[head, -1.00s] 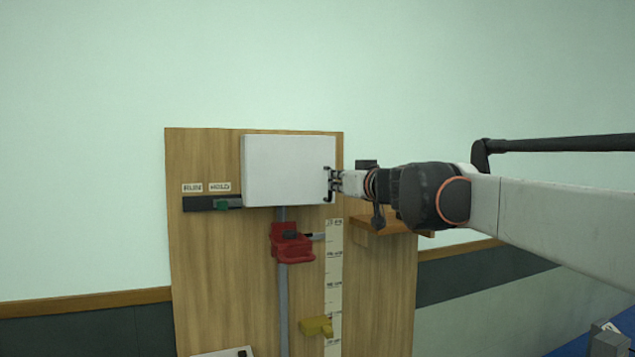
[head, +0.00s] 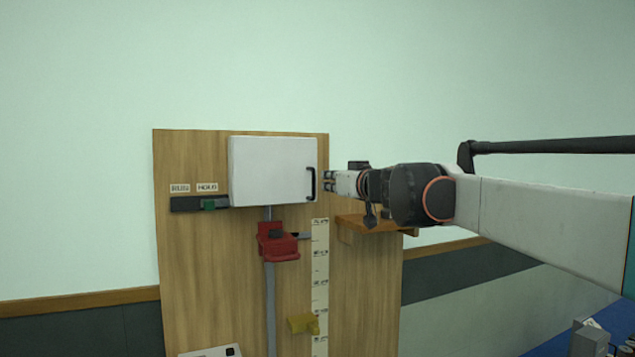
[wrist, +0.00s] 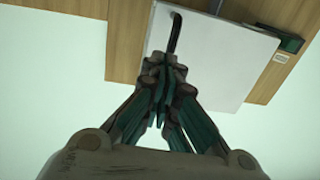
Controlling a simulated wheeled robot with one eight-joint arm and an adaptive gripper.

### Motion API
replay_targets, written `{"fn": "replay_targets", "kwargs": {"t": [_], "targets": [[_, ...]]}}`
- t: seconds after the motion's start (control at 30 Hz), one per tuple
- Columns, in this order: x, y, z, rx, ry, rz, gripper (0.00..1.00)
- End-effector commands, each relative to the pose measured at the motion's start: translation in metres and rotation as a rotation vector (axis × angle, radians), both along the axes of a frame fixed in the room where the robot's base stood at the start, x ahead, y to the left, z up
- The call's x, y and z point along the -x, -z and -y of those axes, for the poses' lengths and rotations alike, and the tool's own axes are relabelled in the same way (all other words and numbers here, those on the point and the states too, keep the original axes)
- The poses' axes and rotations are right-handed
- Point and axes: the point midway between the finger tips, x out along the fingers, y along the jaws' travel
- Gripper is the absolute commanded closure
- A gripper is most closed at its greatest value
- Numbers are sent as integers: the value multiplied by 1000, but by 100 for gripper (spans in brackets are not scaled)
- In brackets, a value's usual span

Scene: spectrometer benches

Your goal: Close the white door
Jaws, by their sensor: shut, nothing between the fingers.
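The white door (head: 270,170) is the front of a box on the upper part of a wooden panel, and it faces the head camera. Its black handle (head: 311,184) is upright near the door's right edge. My gripper (head: 326,181) is just right of the handle, shut and empty. In the wrist view the white door (wrist: 225,62) lies beyond my gripper (wrist: 165,62), and the handle (wrist: 175,33) appears just past the fingertips. Whether the fingers touch the handle or door cannot be told. The door looks flat against its box, though a small gap could be hidden.
A slider with a green knob (head: 208,205) is left of the door. Below are a red clamp (head: 277,241) on a grey rod, a paper scale (head: 320,265) and a yellow piece (head: 303,323). A wooden shelf (head: 352,221) is under my gripper.

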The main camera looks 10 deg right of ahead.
Motion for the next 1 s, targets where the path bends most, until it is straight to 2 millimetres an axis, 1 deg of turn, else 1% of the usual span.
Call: {"fn": "replay_targets", "kwargs": {"t": [0.1,0.4,0.5,0.67,0.77,0.83,0.87,0.9,0.97,1.0], "targets": [[19,1,10,0,1,0,100],[68,0,36,0,1,0,100],[79,-1,42,0,2,0,100],[89,2,45,0,-3,-3,100],[100,23,38,1,-20,-24,100],[112,52,27,2,-45,-57,100],[119,68,22,3,-56,-76,100],[129,91,15,3,-71,-106,100],[146,129,4,7,-93,-156,100],[158,155,-2,10,-105,-192,100]]}}
